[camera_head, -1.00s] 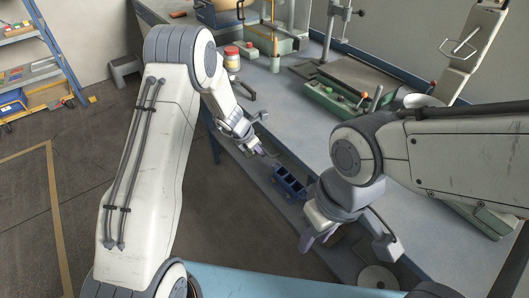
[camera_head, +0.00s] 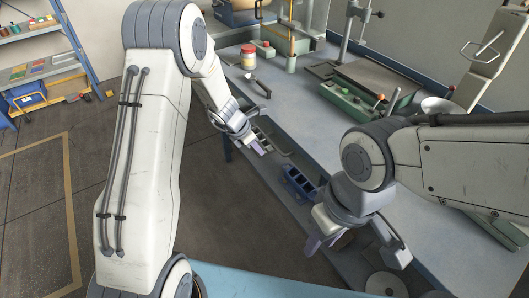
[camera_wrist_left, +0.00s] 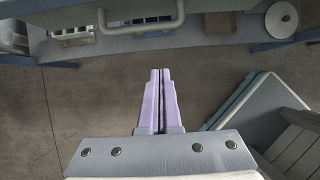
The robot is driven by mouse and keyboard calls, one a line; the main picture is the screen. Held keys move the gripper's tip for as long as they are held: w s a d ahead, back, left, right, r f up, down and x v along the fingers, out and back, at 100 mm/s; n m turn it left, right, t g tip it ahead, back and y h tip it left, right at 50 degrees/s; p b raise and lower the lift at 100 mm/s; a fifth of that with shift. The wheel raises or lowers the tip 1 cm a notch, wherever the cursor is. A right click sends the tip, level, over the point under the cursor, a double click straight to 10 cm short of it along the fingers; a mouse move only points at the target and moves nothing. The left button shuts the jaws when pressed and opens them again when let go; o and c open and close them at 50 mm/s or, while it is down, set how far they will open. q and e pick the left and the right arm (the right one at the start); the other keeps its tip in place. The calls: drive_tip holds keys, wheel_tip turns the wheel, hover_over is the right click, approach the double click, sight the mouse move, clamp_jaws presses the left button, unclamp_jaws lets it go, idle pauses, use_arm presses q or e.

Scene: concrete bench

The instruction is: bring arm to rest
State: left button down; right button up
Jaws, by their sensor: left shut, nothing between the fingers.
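My left gripper (camera_head: 258,148) has pale purple fingers and hangs beside the bench's front edge in the head view. In the left wrist view its two fingers (camera_wrist_left: 160,95) are pressed together with nothing between them, over the dark floor. My right gripper (camera_head: 320,243) is at lower centre right in the head view, pointing down by the bench's front side. Its purple fingers are partly hidden by its own wrist, and their gap is not clear.
A blue bin (camera_head: 299,184) sits on the low shelf between the grippers. A grey disc (camera_head: 386,284) lies further along. The bench (camera_head: 300,110) carries a red-lidded jar (camera_head: 248,58) and a green machine (camera_head: 357,98). Open floor (camera_head: 215,215) lies left of the bench.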

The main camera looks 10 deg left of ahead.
use_arm(q)
drive_tip(key=p+v, duration=0.1)
drive_tip(key=v, duration=0.4)
drive_tip(key=shift+s+a, duration=0.1)
drive_tip(key=shift+s, duration=0.05)
drive_tip(key=s+d+r+m+g+p, duration=0.2)
drive_tip(key=s+d+r+m+p, duration=0.2)
drive_tip(key=s+d+r+m, duration=0.9)
drive_tip(key=s+a+r+m+y+p, duration=0.1)
drive_tip(key=s+r+m, duration=0.3)
drive_tip(key=s+m, duration=0.6)
drive_tip(key=s+a+r+m+g+y+p, duration=0.1)
drive_tip(key=s+r+m+p, duration=0.2)
drive_tip(key=s+m, duration=0.6)
drive_tip(key=shift+s+r+m+g+y, duration=0.35)
drive_tip(key=shift+r+m, duration=0.2)
drive_tip(key=shift+m, duration=0.45)
